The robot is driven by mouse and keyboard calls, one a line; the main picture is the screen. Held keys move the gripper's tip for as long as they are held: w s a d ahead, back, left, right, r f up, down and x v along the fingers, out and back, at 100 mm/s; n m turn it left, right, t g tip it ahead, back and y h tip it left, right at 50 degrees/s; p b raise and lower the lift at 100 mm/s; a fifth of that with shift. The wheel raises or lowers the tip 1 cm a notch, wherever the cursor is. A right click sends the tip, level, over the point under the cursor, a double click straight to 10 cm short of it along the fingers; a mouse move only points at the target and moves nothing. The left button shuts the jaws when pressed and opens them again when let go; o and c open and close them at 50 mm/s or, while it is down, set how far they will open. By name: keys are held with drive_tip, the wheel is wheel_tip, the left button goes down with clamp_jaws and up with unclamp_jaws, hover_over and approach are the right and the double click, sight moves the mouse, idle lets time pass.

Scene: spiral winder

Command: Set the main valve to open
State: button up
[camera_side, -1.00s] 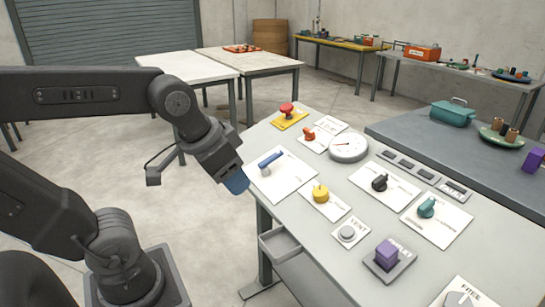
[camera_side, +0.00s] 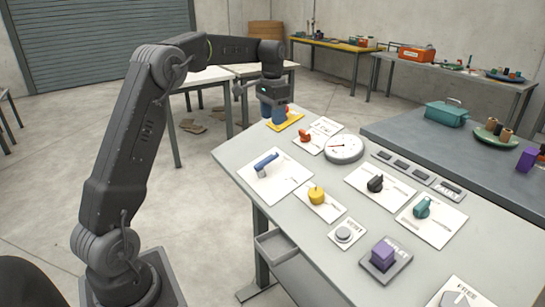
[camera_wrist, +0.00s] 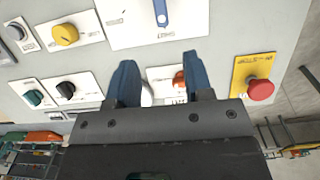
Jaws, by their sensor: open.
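A blue lever handle (camera_side: 266,160) sits on a white plate (camera_side: 285,181) at the panel's left edge. It shows at the top of the wrist view (camera_wrist: 162,12), partly cut off. It is the only lever-shaped handle I see; its label is too small to read for certain. My gripper (camera_side: 272,117) has blue fingers. It is open and empty, pointing down at the panel's far left corner, beyond the lever and apart from it. In the wrist view, my gripper (camera_wrist: 158,75) has its fingers spread.
A red mushroom button (camera_wrist: 260,89) on a yellow plate (camera_side: 292,121) lies by my gripper, which hides the button in the side view. An orange knob (camera_side: 305,134), round gauge (camera_side: 343,149), yellow knob (camera_side: 316,195), black knob (camera_side: 375,183) and teal knob (camera_side: 421,207) stand nearby.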

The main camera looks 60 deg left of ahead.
sight(272, 154)
wheel_tip(272, 154, down, 14)
drive_tip(key=shift+a+r, duration=0.1)
idle(0.5)
clamp_jaws()
idle(0.3)
